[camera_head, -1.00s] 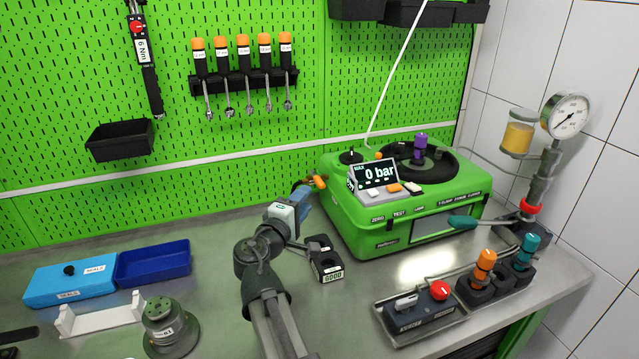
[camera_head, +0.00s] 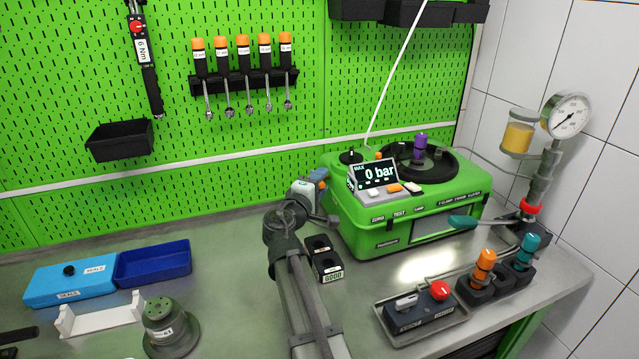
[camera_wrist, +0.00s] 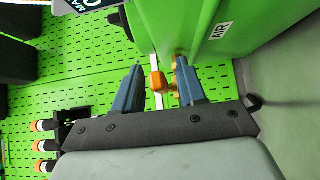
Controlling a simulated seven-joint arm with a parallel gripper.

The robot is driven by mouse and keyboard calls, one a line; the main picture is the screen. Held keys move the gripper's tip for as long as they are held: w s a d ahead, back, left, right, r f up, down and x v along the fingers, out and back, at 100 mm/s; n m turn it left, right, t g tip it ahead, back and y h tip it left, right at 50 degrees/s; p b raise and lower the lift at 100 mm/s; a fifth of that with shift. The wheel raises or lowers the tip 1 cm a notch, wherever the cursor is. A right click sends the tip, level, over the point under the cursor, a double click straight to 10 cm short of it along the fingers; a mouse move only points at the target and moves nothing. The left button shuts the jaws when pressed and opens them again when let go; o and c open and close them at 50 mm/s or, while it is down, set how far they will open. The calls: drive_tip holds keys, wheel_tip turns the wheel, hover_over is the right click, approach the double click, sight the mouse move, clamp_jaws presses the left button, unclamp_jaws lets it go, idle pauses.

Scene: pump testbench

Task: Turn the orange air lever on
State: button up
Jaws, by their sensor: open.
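The orange air lever (camera_wrist: 157,82) shows in the wrist view, on a brass fitting at the side of the green pump tester (camera_wrist: 200,30), near a label reading AIR. My gripper (camera_wrist: 160,66) is open, its two blue fingers on either side of the lever. The lever's orange end lies between them, nearer the left finger's side; I cannot tell whether either finger touches it. In the head view my gripper (camera_head: 319,178) is at the left side of the tester (camera_head: 350,215), and the lever is hidden there. The tester's display (camera_head: 374,173) reads 0 bar.
A black block labelled GOOD (camera_head: 328,265) stands on the bench close beside my arm. The green pegboard (camera_head: 250,150) is behind my gripper. A tray with a red knob (camera_head: 440,290) and another orange handle (camera_head: 485,260) stand at the right.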

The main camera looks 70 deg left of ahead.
drive_tip(key=shift+c, duration=0.3)
clamp_jaws()
drive_tip(key=shift+s, duration=0.1)
drive_tip(key=shift+s+a+m+t+h, duration=0.5)
drive_tip(key=shift+s+m+t+h, duration=0.25)
drive_tip(key=shift+m+h, duration=1.65)
drive_tip(key=shift+s+a+m+t+h, duration=0.65)
drive_tip(key=shift+m+h, duration=0.9)
drive_tip(key=shift+h, duration=1.8)
drive_tip(key=shift+s+a+m+t+h, duration=0.3)
drive_tip(key=shift+s+m+t+h, duration=0.6)
drive_tip(key=shift+m+h, duration=1.5)
drive_tip(key=shift+n+h, duration=0.25)
drive_tip(key=shift+h, duration=0.5)
drive_tip(key=shift+o, duration=0.3)
unclamp_jaws()
